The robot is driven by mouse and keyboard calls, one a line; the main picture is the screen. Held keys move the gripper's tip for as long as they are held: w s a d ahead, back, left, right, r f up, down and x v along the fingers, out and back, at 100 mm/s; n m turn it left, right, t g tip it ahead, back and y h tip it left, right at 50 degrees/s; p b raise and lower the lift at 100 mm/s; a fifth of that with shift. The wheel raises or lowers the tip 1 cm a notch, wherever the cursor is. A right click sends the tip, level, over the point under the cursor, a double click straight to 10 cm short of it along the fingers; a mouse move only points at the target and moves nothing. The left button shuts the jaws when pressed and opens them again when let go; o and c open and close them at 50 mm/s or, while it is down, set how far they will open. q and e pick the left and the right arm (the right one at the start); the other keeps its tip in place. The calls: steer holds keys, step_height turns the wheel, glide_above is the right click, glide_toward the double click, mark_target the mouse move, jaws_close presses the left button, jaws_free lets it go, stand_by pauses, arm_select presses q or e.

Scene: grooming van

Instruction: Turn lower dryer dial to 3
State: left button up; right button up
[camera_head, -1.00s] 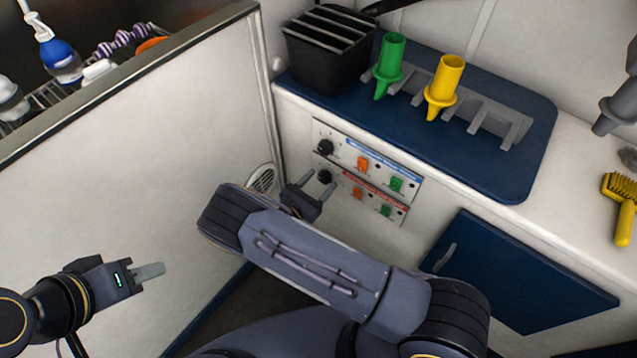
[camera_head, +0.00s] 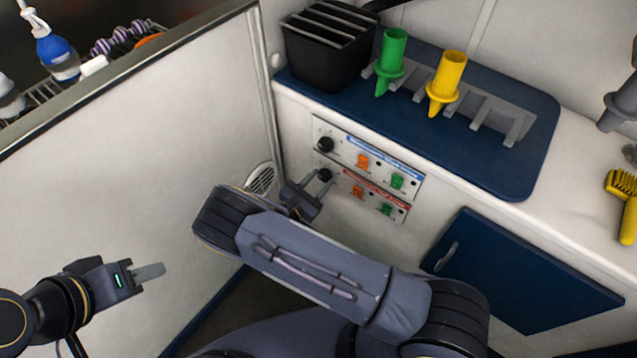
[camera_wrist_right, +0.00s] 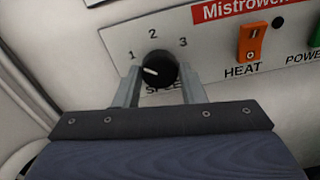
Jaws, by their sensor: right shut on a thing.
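The lower dryer dial (camera_head: 325,175) is a round black knob on the red-labelled lower panel below the counter. In the right wrist view the dial (camera_wrist_right: 160,66) has a white pointer mark directed left, toward the printed 1; 2 is above and 3 at upper right. My right gripper (camera_head: 316,181) is at the dial. In the wrist view its two fingers (camera_wrist_right: 160,84) are on either side of the dial, shut on it.
The upper dial (camera_head: 325,145) sits just above on the blue-labelled panel. Orange (camera_wrist_right: 251,44) and green switches are right of the lower dial. A white partition wall (camera_head: 150,150) stands left of the panel. A blue cabinet door (camera_head: 520,275) is at lower right.

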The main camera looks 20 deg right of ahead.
steer(key=m+b, duration=0.4)
steer(key=m, duration=0.3)
steer(key=shift+f, duration=0.2)
steer(key=m+b, duration=0.4)
steer(key=m, duration=0.2)
steer(key=shift+m+b, duration=0.3)
steer(key=shift+b, duration=0.1)
steer(key=m+b, duration=0.4)
steer(key=m, duration=0.1)
steer(key=shift+r+m+b, duration=0.1)
steer(key=shift+m+b, duration=1.45)
steer(key=shift+m, duration=0.15)
steer(key=o, duration=1)
steer(key=shift+r, duration=0.1)
